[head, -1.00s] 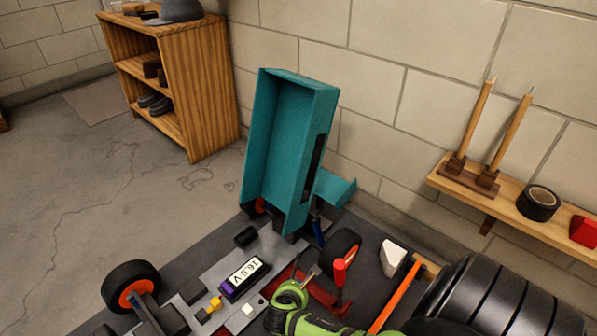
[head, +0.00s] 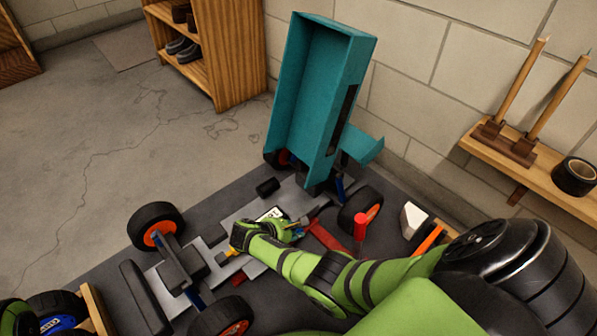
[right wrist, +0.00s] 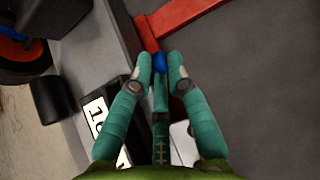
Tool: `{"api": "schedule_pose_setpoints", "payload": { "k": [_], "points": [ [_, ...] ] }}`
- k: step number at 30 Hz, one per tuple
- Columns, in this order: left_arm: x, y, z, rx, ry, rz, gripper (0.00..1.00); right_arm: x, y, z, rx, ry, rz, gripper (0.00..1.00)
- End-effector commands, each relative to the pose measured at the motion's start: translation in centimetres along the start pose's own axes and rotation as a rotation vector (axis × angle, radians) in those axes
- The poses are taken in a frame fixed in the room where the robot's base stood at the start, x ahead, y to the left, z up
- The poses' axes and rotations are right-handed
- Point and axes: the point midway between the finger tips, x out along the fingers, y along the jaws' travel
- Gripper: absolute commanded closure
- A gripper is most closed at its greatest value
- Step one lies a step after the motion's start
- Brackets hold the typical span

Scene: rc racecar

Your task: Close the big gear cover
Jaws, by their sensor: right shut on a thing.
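A large teal box-like cover (head: 306,95), seemingly the gear cover, stands open and nearly upright at the far end of the car chassis (head: 233,205) in the head view. Its hollow side faces left. A smaller teal flap (head: 362,146) juts from its lower right. My right gripper (head: 296,231) is low over the middle of the chassis, apart from the cover. In the right wrist view the fingers (right wrist: 161,68) are shut on a small blue piece (right wrist: 160,63), mostly hidden between the fingertips.
Black wheels with orange hubs (head: 155,228) flank the chassis. A red upright handle (head: 360,230) and a white block (head: 412,219) lie right of my gripper. A wall shelf (head: 545,168) is at right, a wooden shelf unit (head: 230,50) behind. Open floor is left.

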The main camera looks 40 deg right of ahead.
Motion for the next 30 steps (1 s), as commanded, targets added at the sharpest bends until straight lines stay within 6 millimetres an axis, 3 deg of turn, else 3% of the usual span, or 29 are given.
{"api": "schedule_pose_setpoints", "payload": {
  "k": [13,14,25,30],
  "points": [
    [0.1,0.1,-0.1,0.000,0.004,0.002,0.60,0.0,0.1,-0.3,0.009,0.007,-0.009,1.00],
    [0.1,0.1,-0.1,0.000,0.004,0.002,0.60,0.0,0.1,-0.3,0.009,0.007,-0.009,0.75],
    [0.1,0.0,-0.2,0.000,0.009,-0.001,0.60,-0.2,0.1,-0.1,0.009,0.003,-0.007,0.74],
    [0.1,0.0,-0.2,0.000,0.007,0.000,0.60,-1.8,0.2,-0.2,0.010,0.004,-0.004,0.74]
  ]
}}
